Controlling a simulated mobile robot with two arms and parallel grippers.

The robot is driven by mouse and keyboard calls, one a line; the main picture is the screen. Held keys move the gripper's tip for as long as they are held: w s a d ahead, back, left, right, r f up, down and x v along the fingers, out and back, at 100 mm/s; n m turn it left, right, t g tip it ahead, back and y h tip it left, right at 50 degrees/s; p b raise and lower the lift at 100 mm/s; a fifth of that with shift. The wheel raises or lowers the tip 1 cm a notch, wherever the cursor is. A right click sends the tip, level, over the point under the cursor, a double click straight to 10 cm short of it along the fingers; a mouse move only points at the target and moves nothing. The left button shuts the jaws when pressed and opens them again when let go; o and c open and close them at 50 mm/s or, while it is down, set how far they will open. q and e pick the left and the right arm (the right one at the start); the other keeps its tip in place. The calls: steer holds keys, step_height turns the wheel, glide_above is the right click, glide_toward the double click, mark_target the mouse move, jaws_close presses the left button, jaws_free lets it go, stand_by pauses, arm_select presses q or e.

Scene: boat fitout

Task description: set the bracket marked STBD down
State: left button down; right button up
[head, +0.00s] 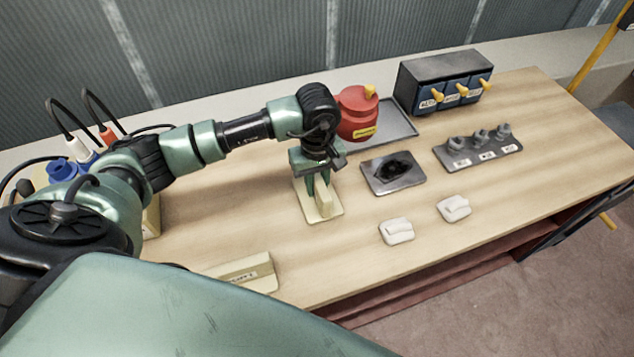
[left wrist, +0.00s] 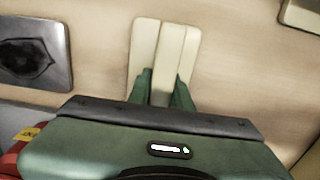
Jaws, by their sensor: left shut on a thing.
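My left gripper (head: 321,184) is shut on a cream bracket (head: 330,207), gripping its upright flange from above. The bracket's flat base is level, at or very close to the wooden bench top; I cannot tell whether it touches. The left wrist view shows the bracket (left wrist: 145,48) between the green fingers (left wrist: 163,92). No mark is readable on it. A second cream bracket (head: 246,273) lies at the bench's near left edge, with a dark label too small to read. My right gripper is not in view.
Right of the held bracket are a grey plate with a black patch (head: 409,181) and two white pieces (head: 397,236), (head: 454,208). Behind stand a red container (head: 356,115) on a grey tray (head: 397,133), a switch box (head: 445,82) and a fittings strip (head: 478,156). Bare wood lies left of the bracket.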

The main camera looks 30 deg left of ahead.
arm_select(q)
steer(key=shift+f, duration=0.15)
steer(key=c, duration=1.3)
jaws_free()
